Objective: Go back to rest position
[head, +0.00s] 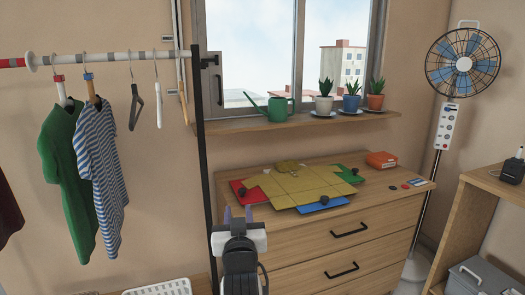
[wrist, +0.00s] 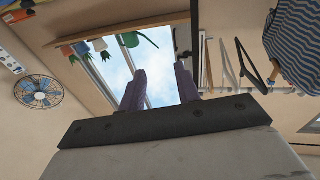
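My gripper (head: 238,214) is in the lower middle of the head view, in front of the left end of the wooden dresser (head: 335,245). Its two purple fingers point up and stand apart, with nothing between them. In the wrist view my gripper (wrist: 161,90) also shows its fingers spread and empty, with the window (wrist: 150,75) behind them. My gripper touches nothing that I can see.
A sill (head: 300,122) above holds a green watering can (head: 280,108) and potted plants. Clothes (head: 62,170) hang from a rail at left. A fan (head: 463,63) and wooden shelf (head: 470,215) stand at right.

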